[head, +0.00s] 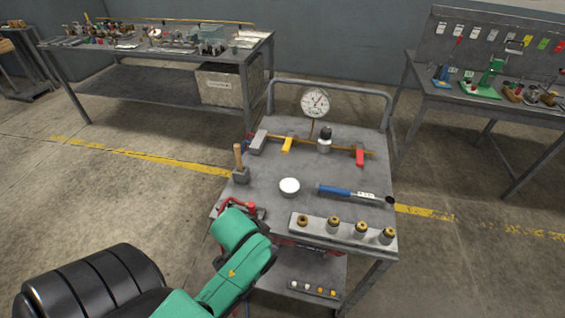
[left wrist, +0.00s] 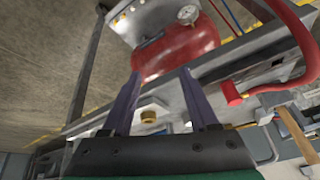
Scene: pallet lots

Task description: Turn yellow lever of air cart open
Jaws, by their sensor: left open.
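The air cart (head: 335,195) is a grey table on legs in the middle of the head view. Its yellow lever (head: 287,144) is on the brass pipe across the back of the top, left of the grey fitting. A red lever (head: 360,156) hangs at the pipe's right end. A round gauge (head: 315,101) stands behind the pipe. My left arm reaches the cart's front left corner, and its gripper is hidden in the head view. In the left wrist view my left gripper (left wrist: 160,73) is open and empty, with its fingers apart near the cart's edge and a red tank (left wrist: 175,52) beyond.
A wooden-handled mallet (head: 239,168), white round cap (head: 289,186), blue-handled tool (head: 345,191) and grey block with several brass fittings (head: 318,231) occupy the top. A red hose (left wrist: 292,35) loops at the cart's edge. Workbenches stand behind left (head: 130,80) and right (head: 510,105).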

